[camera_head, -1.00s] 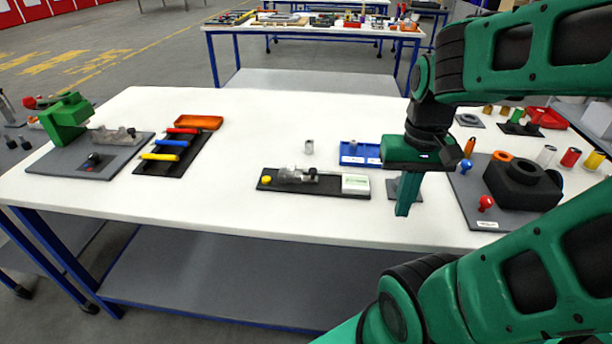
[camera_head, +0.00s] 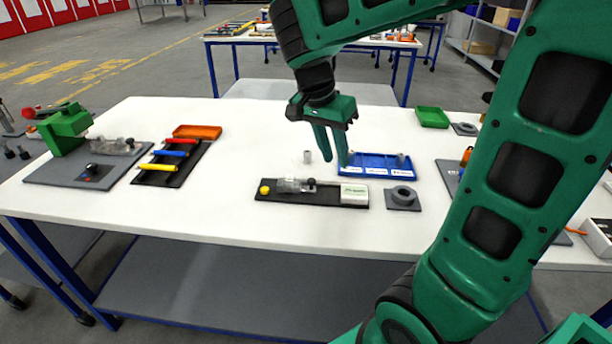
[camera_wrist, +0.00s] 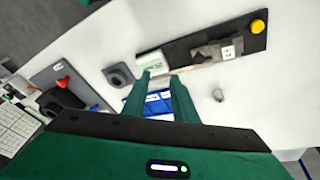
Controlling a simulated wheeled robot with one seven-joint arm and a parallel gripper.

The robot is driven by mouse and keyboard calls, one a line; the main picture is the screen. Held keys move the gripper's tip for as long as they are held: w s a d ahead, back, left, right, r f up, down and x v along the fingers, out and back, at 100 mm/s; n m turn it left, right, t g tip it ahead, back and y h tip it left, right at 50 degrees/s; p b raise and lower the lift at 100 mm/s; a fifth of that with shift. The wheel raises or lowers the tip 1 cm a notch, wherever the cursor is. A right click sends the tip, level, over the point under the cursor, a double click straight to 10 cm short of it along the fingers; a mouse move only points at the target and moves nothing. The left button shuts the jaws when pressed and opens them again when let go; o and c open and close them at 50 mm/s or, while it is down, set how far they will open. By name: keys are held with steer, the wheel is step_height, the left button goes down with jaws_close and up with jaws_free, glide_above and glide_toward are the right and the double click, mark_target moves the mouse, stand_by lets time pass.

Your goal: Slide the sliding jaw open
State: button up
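A grey clamp-like fixture (camera_head: 295,185), which seems to hold the sliding jaw, sits on a black base plate (camera_head: 330,201). A yellow knob (camera_head: 265,189) is at its left end and a white labelled block (camera_head: 354,194) at its right end. The fixture also shows in the wrist view (camera_wrist: 212,51), with the yellow knob (camera_wrist: 258,27) beyond it. I cannot tell how far apart its jaws are. My gripper (camera_head: 333,160) points down above the table, beyond the black plate, near the blue tray. Its green fingers (camera_wrist: 158,78) are apart and nothing is between them.
A blue tray (camera_head: 374,174) lies behind the black plate. A small grey cylinder (camera_head: 307,157) stands to its left. A grey ring block (camera_head: 402,196) is to the right. Screwdriver-like tools on a black rack (camera_head: 178,174) and a green-topped fixture (camera_head: 66,130) stand at left.

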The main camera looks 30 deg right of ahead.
mark_target(311, 180)
steer(key=w+a+m, duration=0.3)
steer(key=w+a, duration=0.3)
steer(key=a, duration=0.1)
steer(key=shift+t+h, duration=0.3)
steer(key=shift+h, duration=0.1)
steer(key=x, duration=1)
steer(key=shift+d+f, duration=0.15)
steer(key=shift+d, duration=0.15)
steer(key=shift+c, duration=0.3)
jaws_close()
